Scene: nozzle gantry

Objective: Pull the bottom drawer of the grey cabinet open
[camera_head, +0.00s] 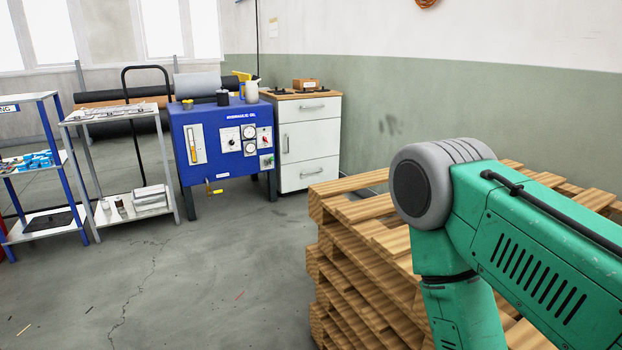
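The light grey cabinet (315,140) with a wooden top stands against the back wall, right of the blue hydraulic unit. Its bottom drawer (300,182) is shut, with a horizontal handle (312,172) on its front. Above it are a door with an upright handle and a top drawer, both shut. The cabinet's lower left edge is close to the blue unit's leg. Neither of my grippers shows in the head view.
A stack of wooden pallets (335,262) fills the lower right, partly hidden by a green and grey arm link. The blue hydraulic unit (215,175) and metal shelves (128,175) stand on the left. Bare floor (225,260) lies in front of the unit and left of the pallets.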

